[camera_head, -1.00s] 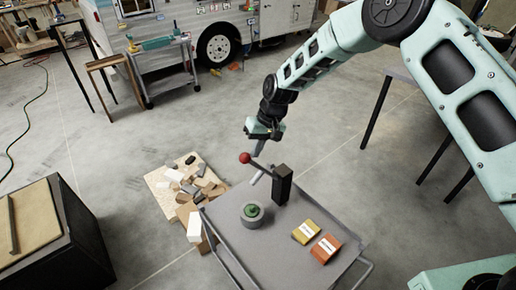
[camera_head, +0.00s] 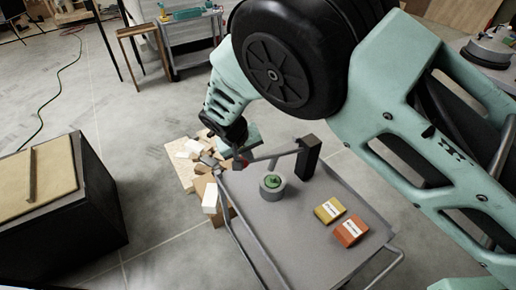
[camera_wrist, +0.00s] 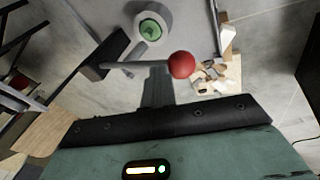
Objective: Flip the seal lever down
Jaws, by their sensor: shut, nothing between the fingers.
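The seal lever (camera_head: 271,157) is a thin grey rod on a dark upright post (camera_head: 308,157), with a red knob (camera_head: 241,163) at its free end. It now slopes slightly down from the post towards the knob. In the wrist view the red knob (camera_wrist: 181,65) is beside my shut fingers, and the rod (camera_wrist: 135,65) crosses just beyond them. My gripper (camera_head: 210,164) is shut and empty, close by the knob; I cannot tell whether it touches. A grey round canister (camera_head: 272,192) with a green top sits on the cart near the post.
The grey cart (camera_head: 285,225) carries a yellow box (camera_head: 328,210) and an orange box (camera_head: 350,231) at its right. Wood offcuts (camera_head: 190,150) lie on the floor behind it.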

